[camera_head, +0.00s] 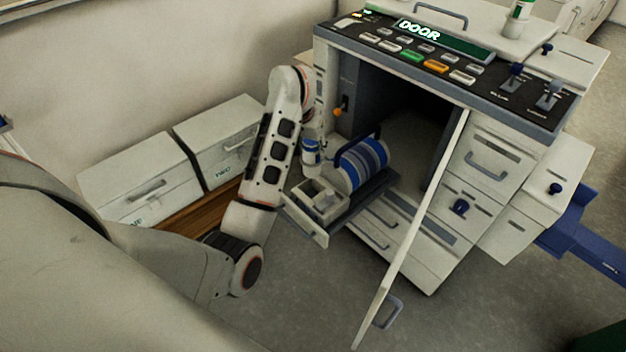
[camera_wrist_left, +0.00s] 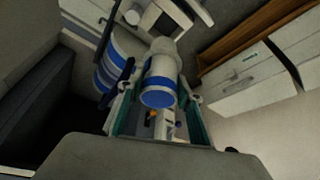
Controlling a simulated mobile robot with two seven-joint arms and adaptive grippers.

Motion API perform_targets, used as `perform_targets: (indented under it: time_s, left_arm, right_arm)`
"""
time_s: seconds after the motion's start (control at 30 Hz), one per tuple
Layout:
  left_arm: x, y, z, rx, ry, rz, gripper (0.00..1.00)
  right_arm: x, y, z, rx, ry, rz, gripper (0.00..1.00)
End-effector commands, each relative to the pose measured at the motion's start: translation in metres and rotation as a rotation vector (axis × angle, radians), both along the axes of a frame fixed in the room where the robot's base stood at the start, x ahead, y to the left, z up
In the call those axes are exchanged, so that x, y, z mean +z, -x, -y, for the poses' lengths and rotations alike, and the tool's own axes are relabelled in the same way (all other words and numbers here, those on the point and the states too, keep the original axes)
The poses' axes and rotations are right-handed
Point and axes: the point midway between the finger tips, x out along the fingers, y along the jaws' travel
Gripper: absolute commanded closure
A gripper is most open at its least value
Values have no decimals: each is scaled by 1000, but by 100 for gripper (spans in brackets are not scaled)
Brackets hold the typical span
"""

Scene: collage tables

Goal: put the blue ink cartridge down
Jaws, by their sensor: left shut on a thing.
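The blue ink cartridge (camera_head: 312,158) is a white cylinder with blue bands. My left gripper (camera_head: 313,138) is shut on it and holds it above a small pale holder with compartments (camera_head: 329,211). In the left wrist view, the cartridge (camera_wrist_left: 159,82) lies between the teal-edged fingers of my left gripper (camera_wrist_left: 160,98), its blue-rimmed end toward the camera. A larger blue-and-white striped drum (camera_head: 364,163) is just right of the cartridge in the head view. The drum also shows in the left wrist view (camera_wrist_left: 116,58). My right gripper is not in view.
The machine's dark bay is open under its control panel (camera_head: 425,50), whose display reads DOOR. A thin white door (camera_head: 414,235) stands swung out to the right of the drum. White drawer boxes (camera_head: 139,182) stand along the wall at left.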

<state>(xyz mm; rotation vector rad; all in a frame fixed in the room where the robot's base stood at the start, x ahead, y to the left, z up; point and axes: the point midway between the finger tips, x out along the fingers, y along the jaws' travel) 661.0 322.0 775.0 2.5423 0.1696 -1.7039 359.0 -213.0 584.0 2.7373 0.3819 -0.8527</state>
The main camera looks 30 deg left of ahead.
Motion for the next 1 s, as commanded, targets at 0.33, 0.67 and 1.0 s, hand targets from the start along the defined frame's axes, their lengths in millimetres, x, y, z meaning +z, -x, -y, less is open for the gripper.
perform_targets:
  time_s: [0.33,0.67,1.0]
  left_arm:
    - [-70,1,0,-1,-1,-3,90]
    - [-107,1,-1,-1,-3,-5,90]
    - [-115,-1,1,1,1,3,90]
  right_arm:
    - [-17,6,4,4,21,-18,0]
    - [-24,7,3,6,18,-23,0]
    - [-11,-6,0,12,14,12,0]
